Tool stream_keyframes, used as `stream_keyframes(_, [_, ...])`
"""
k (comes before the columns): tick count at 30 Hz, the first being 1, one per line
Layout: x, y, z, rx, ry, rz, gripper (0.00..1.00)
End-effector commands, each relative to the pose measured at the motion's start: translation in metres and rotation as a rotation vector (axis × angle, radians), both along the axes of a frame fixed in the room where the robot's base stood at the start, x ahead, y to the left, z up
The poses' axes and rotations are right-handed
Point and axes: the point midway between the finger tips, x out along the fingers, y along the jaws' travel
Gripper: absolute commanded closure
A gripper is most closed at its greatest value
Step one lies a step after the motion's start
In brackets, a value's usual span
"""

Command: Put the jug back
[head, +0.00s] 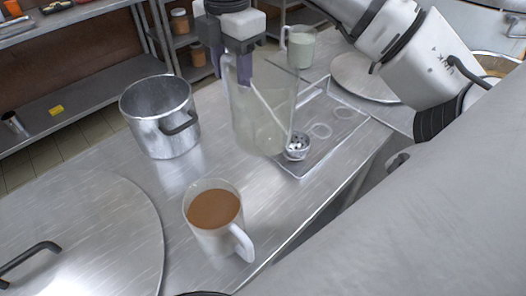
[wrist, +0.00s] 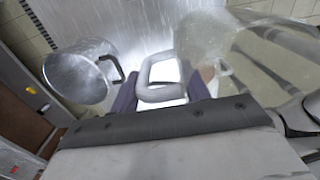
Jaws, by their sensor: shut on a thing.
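A clear, empty-looking jug (head: 264,112) is in the middle of the head view. My gripper (head: 236,66) is shut on its handle at the upper left of the jug. In the wrist view the pale handle (wrist: 163,76) sits between my purple fingers, and the clear body (wrist: 205,35) shows at upper right. The jug looks close to upright, in front of the left end of a metal tray (head: 343,143). I cannot tell whether its base touches the counter. The tray has round ring marks on its right part.
A perforated ladle (head: 297,151) lies by the jug, its handle seen through it. A mug of brown drink (head: 211,235) stands in front, a pale green one (head: 301,50) behind. A steel pot (head: 158,128) is left. Bare counter (head: 120,165) lies between.

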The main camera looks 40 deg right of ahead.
Motion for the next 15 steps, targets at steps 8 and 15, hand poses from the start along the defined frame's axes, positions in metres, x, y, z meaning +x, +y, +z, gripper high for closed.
stream_keyframes(8, [-0.004, -0.002, -0.046, 0.002, 0.003, -0.016, 1.00])
stream_keyframes(15, [-0.004, -0.001, -0.110, 0.003, 0.001, -0.014, 1.00])
